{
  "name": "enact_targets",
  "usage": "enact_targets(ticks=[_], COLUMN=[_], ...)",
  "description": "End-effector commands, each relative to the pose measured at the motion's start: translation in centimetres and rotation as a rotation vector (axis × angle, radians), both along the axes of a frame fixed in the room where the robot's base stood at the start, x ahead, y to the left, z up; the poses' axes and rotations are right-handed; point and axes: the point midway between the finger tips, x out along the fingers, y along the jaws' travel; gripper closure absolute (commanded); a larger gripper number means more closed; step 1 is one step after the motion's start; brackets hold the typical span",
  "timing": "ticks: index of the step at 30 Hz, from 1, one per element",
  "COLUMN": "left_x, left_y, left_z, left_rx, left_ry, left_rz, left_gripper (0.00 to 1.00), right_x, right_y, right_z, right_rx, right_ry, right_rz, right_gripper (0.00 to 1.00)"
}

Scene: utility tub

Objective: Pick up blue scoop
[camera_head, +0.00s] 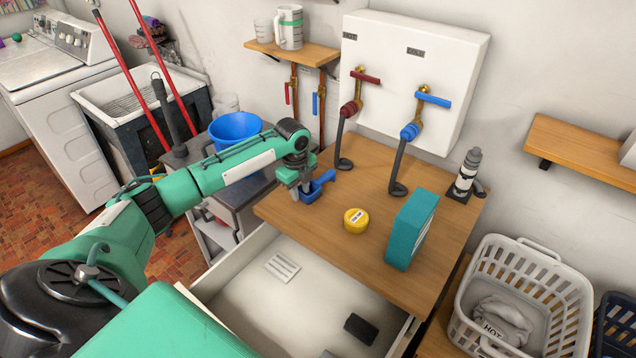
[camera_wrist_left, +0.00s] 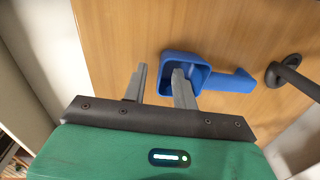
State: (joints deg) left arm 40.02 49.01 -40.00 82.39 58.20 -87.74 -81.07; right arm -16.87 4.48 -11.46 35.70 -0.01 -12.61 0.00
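The blue scoop (camera_head: 319,187) lies near the left end of the wooden countertop. In the left wrist view the scoop (camera_wrist_left: 232,82) has its open bowl at the left and its handle pointing right. My left gripper (camera_head: 301,190) is low over the bowl end. In the wrist view its two fingers (camera_wrist_left: 160,84) are apart. One finger reaches into or over the bowl and the other is outside its left wall, with a gap between that finger and the wall. My right gripper is not in view.
A yellow round tin (camera_head: 356,220) and a teal box (camera_head: 412,230) stand right of the scoop. Black hoses (camera_head: 398,170) come down behind it. An open white drawer (camera_head: 240,260) lies below the counter front. A blue bucket (camera_head: 235,129) stands left, behind my arm.

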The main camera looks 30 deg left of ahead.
Motion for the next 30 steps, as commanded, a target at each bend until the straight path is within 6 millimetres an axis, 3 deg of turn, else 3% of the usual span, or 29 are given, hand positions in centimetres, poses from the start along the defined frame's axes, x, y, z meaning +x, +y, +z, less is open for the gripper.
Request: enact_targets(ticks=[4, 11, 16, 30], left_x=[0.1, 0.2, 0.2, 0.2], left_y=[0.0, 0.0, 0.0, 0.0], left_z=[-1.5, -1.7, -1.7, -1.2], left_rx=[0.000, 0.001, 0.001, 0.001], left_ry=[0.000, -0.001, -0.001, -0.002], left_rz=[0.000, 0.000, 0.000, 0.000], left_gripper=[0.72, 0.72, 1.00, 1.00], right_x=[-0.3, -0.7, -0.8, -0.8], right_y=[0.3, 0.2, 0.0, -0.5], right_z=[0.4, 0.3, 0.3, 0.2], right_rx=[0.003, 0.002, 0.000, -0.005], right_ry=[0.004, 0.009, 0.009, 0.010], right_rz=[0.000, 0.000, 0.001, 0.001], right_gripper=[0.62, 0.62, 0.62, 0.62])
